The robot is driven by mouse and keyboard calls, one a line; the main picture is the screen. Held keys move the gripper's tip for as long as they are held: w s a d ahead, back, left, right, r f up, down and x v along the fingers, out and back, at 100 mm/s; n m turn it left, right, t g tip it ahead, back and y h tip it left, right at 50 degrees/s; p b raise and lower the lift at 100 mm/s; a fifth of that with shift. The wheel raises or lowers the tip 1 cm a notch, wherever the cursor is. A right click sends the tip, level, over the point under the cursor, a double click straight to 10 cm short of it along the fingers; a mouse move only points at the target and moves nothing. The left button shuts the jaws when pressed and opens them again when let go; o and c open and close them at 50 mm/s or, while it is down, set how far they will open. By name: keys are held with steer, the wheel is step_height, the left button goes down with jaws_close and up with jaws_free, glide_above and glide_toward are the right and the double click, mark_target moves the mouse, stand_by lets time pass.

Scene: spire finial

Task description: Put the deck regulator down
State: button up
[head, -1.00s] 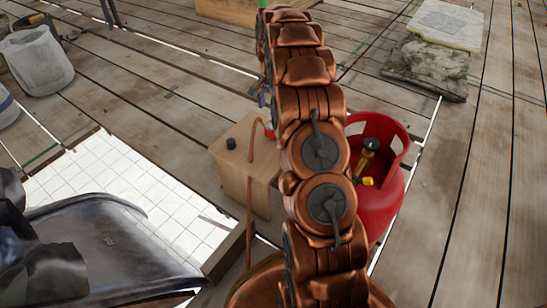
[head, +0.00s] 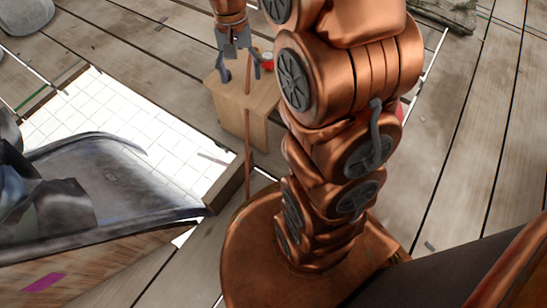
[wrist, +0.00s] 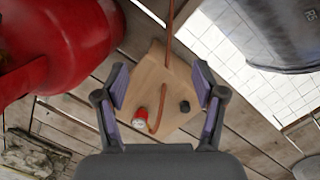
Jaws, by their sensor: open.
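My gripper (head: 239,74) is open over the wooden box (head: 244,108) in the head view, with nothing between its fingers that I can make out there. In the wrist view my gripper (wrist: 161,72) has its fingers spread to both sides of the box top (wrist: 168,80). On that top are a small red fitting with a pale end (wrist: 140,117), a copper-coloured hose (wrist: 160,100) and a black knob (wrist: 184,106). The red fitting also shows in the head view (head: 267,60). I cannot tell for sure which part is the deck regulator.
A large red gas cylinder (wrist: 62,40) stands close to the box; my arm hides most of it in the head view. A dark metal tray-like shape (head: 110,178) and white tiled panel (head: 120,125) lie at left. Plank deck (head: 470,150) is open at right.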

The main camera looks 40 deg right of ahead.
steer(key=s+a+n, duration=0.3)
steer(key=s+a, duration=0.1)
steer(key=s, duration=0.8)
steer(key=s+a+n+g, duration=0.1)
steer(key=s+a+n, duration=0.2)
steer(key=s, duration=0.8)
steer(key=shift+s+a+g, duration=0.3)
steer(key=shift+s+a, duration=0.05)
steer(key=shift+a, duration=0.2)
step_height(320, 180, up, 41)
steer(key=t+p, duration=0.1)
steer(key=p, duration=3.8)
steer(key=shift+w+r+t, duration=0.15)
steer(key=shift+t, duration=0.15)
steer(key=shift+d, duration=0.1)
steer(key=shift+c, duration=0.3)
